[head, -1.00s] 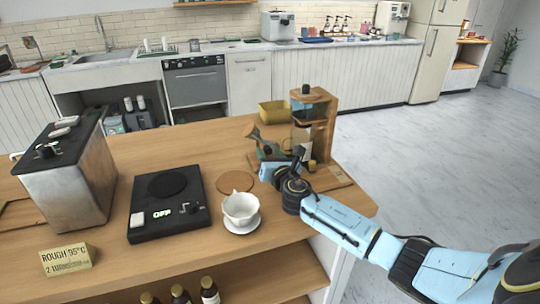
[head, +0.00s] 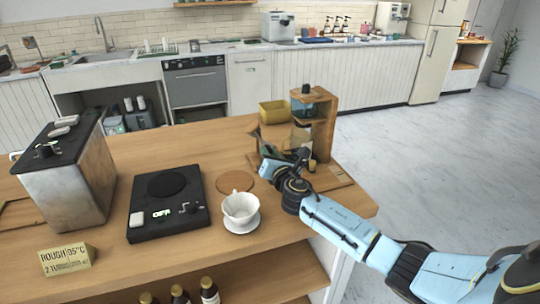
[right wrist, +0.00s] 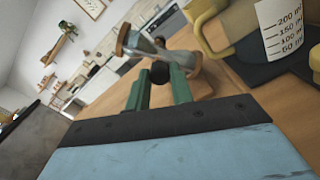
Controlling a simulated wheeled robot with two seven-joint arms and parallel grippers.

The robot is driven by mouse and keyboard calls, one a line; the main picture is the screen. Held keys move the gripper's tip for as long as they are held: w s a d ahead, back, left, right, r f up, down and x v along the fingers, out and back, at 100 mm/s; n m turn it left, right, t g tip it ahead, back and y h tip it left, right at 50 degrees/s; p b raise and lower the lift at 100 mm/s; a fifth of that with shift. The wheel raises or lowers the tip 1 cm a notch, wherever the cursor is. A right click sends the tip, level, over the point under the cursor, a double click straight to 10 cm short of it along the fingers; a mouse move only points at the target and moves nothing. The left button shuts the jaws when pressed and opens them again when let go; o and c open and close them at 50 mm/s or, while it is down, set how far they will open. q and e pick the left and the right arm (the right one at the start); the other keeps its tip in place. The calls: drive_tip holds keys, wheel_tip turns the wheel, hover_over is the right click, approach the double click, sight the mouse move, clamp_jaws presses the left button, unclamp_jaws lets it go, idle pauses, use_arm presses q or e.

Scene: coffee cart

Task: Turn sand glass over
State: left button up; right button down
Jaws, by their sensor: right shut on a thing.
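The sand glass (right wrist: 143,44) has wooden end caps and a clear glass body. In the right wrist view it lies tilted across the tips of my right gripper (right wrist: 160,82), whose green fingers are shut on it. In the head view my right gripper (head: 272,157) is over the back right of the wooden counter, in front of the wooden stand. There the sand glass (head: 258,136) is small and partly hidden by the gripper. My left gripper is not in view.
The wooden stand (head: 326,125) with a glass vessel is close behind my gripper. A yellow container (head: 273,112) is behind it. Open counter lies at back left.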

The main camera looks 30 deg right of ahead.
drive_tip(key=m, duration=0.3)
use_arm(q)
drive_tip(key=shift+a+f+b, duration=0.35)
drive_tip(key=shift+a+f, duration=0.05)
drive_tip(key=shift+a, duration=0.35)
use_arm(e)
drive_tip(key=shift+m, duration=1.5)
drive_tip(key=c, duration=1.2)
unclamp_jaws()
drive_tip(key=shift+c, duration=0.2)
drive_tip(key=p+v, duration=0.1)
drive_tip(key=v, duration=1.1)
drive_tip(key=shift+s, duration=0.15)
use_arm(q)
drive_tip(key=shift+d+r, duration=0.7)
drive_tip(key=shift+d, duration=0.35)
use_arm(e)
drive_tip(key=shift+s+a, duration=0.1)
drive_tip(key=shift+s, duration=0.45)
